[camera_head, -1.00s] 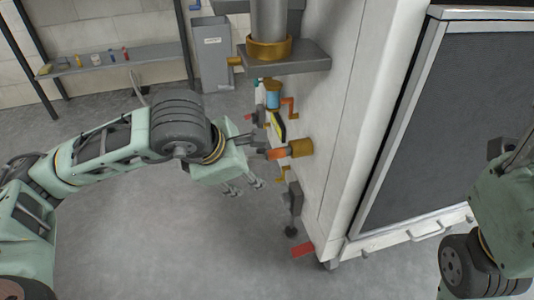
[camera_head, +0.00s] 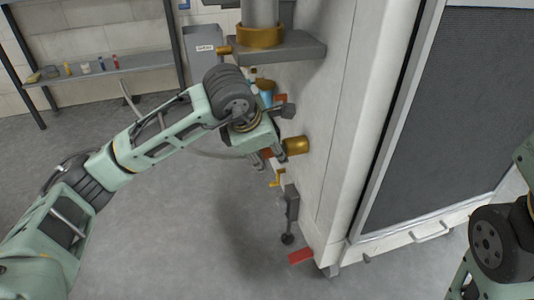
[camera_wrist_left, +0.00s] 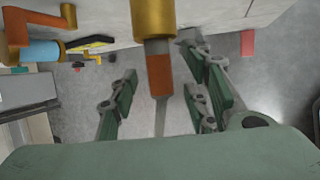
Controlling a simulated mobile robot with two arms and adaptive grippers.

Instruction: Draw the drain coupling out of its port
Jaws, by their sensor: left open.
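The drain coupling (camera_wrist_left: 160,75) shows in the left wrist view as an orange-brown collar with a thin grey stem below it. It sits in line with a brass port (camera_wrist_left: 153,18), which also shows on the machine's side in the head view (camera_head: 296,146). My left gripper (camera_wrist_left: 165,92) is open, with fingers on both sides of the coupling and gaps between them and it. In the head view my left gripper (camera_head: 269,160) is just left of the brass port and hides most of the coupling. My right arm is at the right edge; its gripper is not visible.
A blue cylinder (camera_wrist_left: 40,52) and an orange bent pipe (camera_wrist_left: 18,30) are left of the port. A grey ledge with a brass-collared column (camera_head: 275,47) is above my left arm. A red pedal (camera_head: 301,256) is low on the machine. A shelf (camera_head: 95,72) stands behind; the floor between is clear.

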